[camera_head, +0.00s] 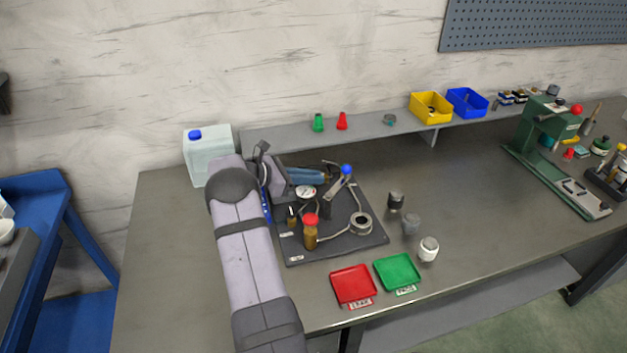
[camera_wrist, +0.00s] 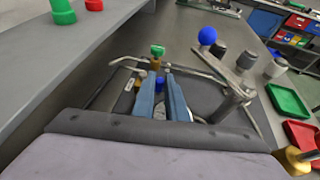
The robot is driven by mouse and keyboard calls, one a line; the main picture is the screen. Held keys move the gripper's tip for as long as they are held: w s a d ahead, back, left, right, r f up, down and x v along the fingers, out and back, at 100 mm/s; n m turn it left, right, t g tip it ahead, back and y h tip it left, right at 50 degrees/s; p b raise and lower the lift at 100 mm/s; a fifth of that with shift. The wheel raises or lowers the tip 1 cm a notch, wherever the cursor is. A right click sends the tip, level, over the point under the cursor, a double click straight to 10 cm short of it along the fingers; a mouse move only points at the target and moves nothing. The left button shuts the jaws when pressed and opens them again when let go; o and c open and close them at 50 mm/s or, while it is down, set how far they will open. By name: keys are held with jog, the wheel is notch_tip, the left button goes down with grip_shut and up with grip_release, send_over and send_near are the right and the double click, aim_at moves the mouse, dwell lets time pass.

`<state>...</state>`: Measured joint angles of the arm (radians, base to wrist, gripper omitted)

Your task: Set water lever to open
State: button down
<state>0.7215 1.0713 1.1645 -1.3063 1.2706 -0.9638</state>
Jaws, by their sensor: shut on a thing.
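A plumbing rig stands on a dark base plate (camera_head: 345,245). My gripper (camera_head: 326,175) reaches over its back from the left. In the wrist view my gripper's two blue fingers (camera_wrist: 160,74) are nearly together, with a small blue piece (camera_wrist: 160,84) between them. This piece may be the water lever, but the fingers hide most of it and its position cannot be read. A green-topped brass fitting (camera_wrist: 157,50) shows just beyond the fingertips. A separate grey lever arm with a blue ball (camera_wrist: 207,36) stands right of the fingers, apart from them.
A red-topped brass valve (camera_head: 310,232) stands at the rig's front left. Red (camera_head: 353,286) and green (camera_head: 398,271) trays lie in front. Small jars (camera_head: 429,248) stand to the right. A raised shelf (camera_head: 385,130) runs behind, and a green press (camera_head: 545,150) stands far right.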

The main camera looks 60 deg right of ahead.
jog(key=shift+w+d+r+m+g+y+b, duration=0.15)
jog(key=shift+w+m+g+y+b, duration=0.25)
jog(key=shift+m+g+b, duration=0.25)
jog(key=c, duration=1.8)
grip_release()
jog(key=shift+o, duration=0.2)
jog(key=shift+y, duration=0.3)
jog(key=shift+b+v, duration=1.05)
jog(key=shift+v, duration=2.65)
